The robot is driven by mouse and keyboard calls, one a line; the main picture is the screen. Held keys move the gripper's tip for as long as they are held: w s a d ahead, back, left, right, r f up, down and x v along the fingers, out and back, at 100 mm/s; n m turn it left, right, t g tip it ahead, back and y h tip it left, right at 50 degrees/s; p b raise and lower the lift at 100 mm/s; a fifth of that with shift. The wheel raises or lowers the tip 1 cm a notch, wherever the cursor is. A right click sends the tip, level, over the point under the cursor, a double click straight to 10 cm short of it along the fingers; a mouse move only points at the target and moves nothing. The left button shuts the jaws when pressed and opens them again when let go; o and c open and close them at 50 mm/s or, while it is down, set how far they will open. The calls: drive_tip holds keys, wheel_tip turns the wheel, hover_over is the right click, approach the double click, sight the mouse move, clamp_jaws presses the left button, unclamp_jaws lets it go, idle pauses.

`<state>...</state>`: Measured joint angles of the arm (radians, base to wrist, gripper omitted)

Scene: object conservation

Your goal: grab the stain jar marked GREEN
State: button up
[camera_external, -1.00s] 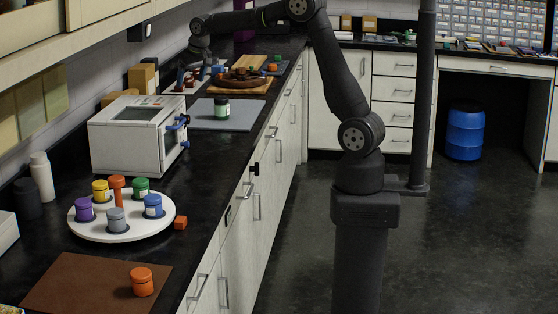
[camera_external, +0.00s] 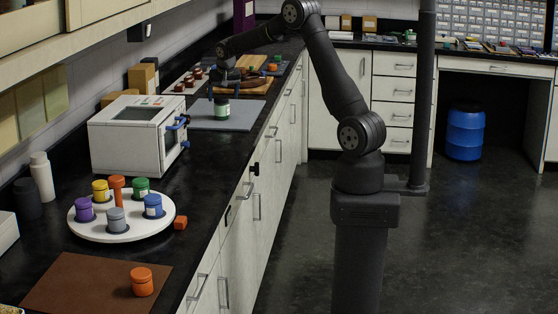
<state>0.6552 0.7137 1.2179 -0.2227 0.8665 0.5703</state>
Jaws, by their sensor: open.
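A jar with a pale green label and a dark lid (camera_external: 222,110) stands upright on a grey mat (camera_external: 240,124) on the counter. My gripper (camera_external: 224,92) is open, just above this jar's lid; I cannot tell whether it touches. Another jar with a green lid (camera_external: 140,187) stands on a round white tray (camera_external: 125,236) with purple, yellow, grey and blue-lidded jars around an orange post (camera_external: 117,188). Any lettering on the jars is too small to read.
A white boxy appliance (camera_external: 125,140) stands between the tray and the mat. An orange jar (camera_external: 142,284) sits on a brown mat (camera_external: 80,285) in front. A wooden board (camera_external: 262,87) with small objects lies behind the grey mat. A small orange block (camera_external: 180,223) is beside the tray.

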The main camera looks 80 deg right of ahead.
sight(221, 107)
drive_tip(key=shift+a+x, duration=0.15)
drive_tip(key=shift+x, duration=1.5)
drive_tip(key=shift+a+x, duration=0.1)
drive_tip(key=shift+x, duration=1.5)
drive_tip(key=shift+w, duration=0.1)
drive_tip(key=c, duration=1.2)
